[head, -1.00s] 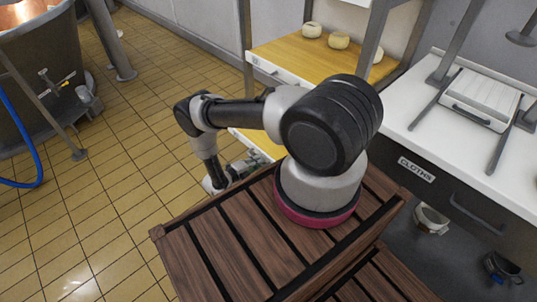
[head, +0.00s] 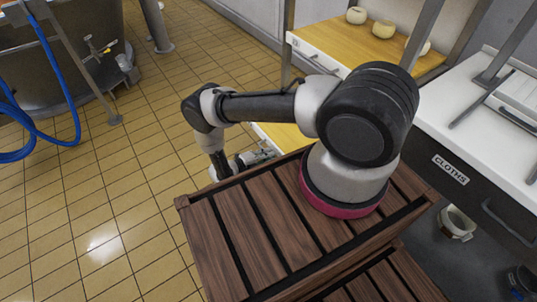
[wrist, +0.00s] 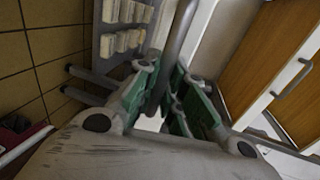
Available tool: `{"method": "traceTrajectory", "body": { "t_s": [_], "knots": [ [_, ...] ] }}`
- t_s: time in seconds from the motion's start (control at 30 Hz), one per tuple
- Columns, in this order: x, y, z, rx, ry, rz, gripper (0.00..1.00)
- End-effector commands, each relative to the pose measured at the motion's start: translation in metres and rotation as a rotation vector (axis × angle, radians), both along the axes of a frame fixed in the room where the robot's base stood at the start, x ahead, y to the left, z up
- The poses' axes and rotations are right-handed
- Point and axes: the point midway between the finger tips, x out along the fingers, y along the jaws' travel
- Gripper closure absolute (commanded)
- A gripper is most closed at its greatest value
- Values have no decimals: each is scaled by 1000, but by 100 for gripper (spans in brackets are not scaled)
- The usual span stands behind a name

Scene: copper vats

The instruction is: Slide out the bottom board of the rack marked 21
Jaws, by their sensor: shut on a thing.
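A rack with wooden boards stands at the top of the head view. Its upper yellow board (head: 350,52) has a white front with a handle. A lower yellow board (head: 285,137) shows partly behind my arm. My gripper (head: 250,158) is low at that lower board's front. In the wrist view, my gripper (wrist: 165,92) has its green-padded fingers closed around a grey bar (wrist: 178,42), which looks like a handle next to a pale panel. The bar's full length is hidden. No number 21 is readable. A brown panel with another handle (wrist: 292,77) shows at the right.
Round pale cheeses (head: 383,30) sit on the upper board. A white counter (head: 455,125) with a drawer marked CLOTHS (head: 450,170) is at the right. A copper vat (head: 60,60) and blue hose (head: 70,115) are at the left. The tiled floor (head: 110,210) between is clear.

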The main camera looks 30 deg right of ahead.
Motion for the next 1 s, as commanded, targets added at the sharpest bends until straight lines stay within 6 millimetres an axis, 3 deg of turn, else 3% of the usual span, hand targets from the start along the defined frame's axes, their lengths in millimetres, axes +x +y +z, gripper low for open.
{"method": "traceTrajectory", "body": {
  "t_s": [0.07,0.1,0.2,0.6,1.0],
  "knots": [
    [1,0,0,2,0,2,100],
    [1,0,0,2,0,2,83],
    [0,0,0,2,0,2,66],
    [0,7,1,1,0,2,66],
    [-11,87,18,1,-1,6,66]
  ]
}}
